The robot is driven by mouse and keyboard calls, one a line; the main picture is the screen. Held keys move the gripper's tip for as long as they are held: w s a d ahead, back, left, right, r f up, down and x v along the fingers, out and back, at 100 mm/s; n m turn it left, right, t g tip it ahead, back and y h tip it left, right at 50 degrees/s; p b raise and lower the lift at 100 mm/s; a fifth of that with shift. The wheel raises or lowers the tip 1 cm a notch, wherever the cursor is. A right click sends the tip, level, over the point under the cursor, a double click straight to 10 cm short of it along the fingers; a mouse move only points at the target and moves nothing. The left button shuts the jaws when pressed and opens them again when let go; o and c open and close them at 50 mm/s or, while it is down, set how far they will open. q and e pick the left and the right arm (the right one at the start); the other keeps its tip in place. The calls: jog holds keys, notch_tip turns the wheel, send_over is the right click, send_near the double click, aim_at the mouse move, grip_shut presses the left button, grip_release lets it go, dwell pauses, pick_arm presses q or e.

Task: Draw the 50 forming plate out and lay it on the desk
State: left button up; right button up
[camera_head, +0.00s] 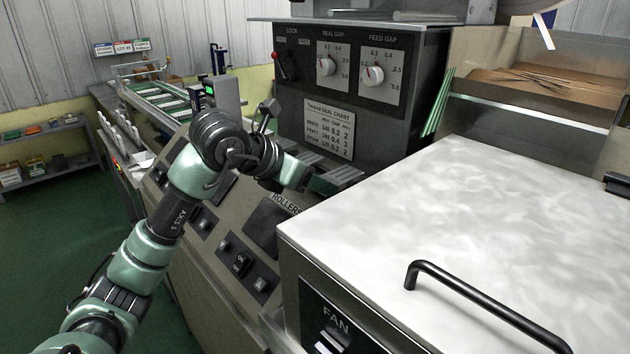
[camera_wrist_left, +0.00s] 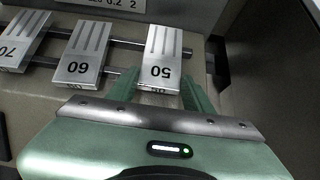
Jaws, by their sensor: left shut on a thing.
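The forming plate marked 50 (camera_wrist_left: 162,50) is a flat silver plate with slots, at the right end of a row on dark rails in the left wrist view. My left gripper (camera_wrist_left: 160,88) has its green fingers on both sides of the near end of this plate and is shut on it. The plate still lies in line with the row. In the head view my left gripper (camera_head: 292,174) is at the plate row (camera_head: 335,179), below the seal chart. Its fingertips are too small there to read. My right gripper is not in view. I cannot pick out a desk for certain.
The 60 plate (camera_wrist_left: 84,55) and the 70 plate (camera_wrist_left: 20,38) lie to the left of the 50 plate. A large white-topped box (camera_head: 440,220) with a black handle (camera_head: 480,295) stands close at the right. The machine's control panel (camera_head: 345,85) rises behind.

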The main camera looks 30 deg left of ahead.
pick_arm(q)
jog(key=shift+f, duration=0.1)
jog(key=o, duration=1.6)
jog(key=shift+o, duration=0.2)
